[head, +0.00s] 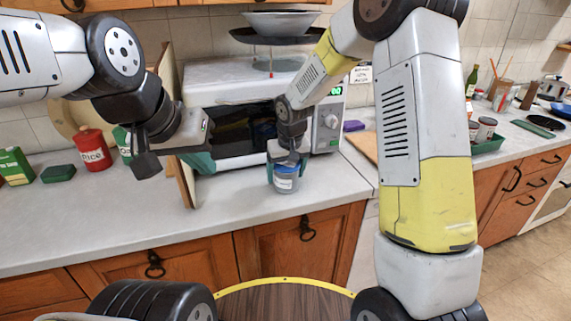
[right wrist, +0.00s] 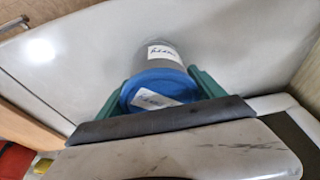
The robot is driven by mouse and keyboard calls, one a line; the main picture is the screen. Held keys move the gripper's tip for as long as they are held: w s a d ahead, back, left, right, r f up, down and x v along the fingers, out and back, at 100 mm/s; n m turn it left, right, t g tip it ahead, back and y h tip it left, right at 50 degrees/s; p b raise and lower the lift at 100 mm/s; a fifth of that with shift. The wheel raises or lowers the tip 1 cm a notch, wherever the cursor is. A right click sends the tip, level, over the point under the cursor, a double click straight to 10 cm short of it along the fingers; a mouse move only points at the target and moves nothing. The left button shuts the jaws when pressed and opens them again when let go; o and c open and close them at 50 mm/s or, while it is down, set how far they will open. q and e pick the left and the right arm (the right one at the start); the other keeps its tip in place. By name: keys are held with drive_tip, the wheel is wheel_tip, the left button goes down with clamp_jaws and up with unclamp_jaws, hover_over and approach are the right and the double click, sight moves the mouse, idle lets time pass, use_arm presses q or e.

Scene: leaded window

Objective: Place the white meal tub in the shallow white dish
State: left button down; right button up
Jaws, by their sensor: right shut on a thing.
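My right gripper (head: 285,168) is shut on a small round tub (head: 286,183) in front of the microwave, low over the counter. The tub is grey, with a blue lid and a white label. In the right wrist view, the green fingers of the right gripper (right wrist: 160,100) are on either side of the blue-lidded tub (right wrist: 166,75). I cannot tell if it touches the counter. No plainly white tub shows. A pale, wide dish (head: 283,21) sits high above the microwave, over a dark pan-like thing. My left gripper (head: 200,162) is left of the microwave; its finger gap is hidden.
The white microwave (head: 250,82) fills the back of the counter. A wooden board (head: 187,180) stands upright on its left. A red canister (head: 93,150), a green box (head: 14,166) and a green sponge (head: 58,173) are further left. The front counter (head: 110,222) is clear.

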drive_tip(key=shift+f, duration=0.1)
drive_tip(key=o, duration=1.9)
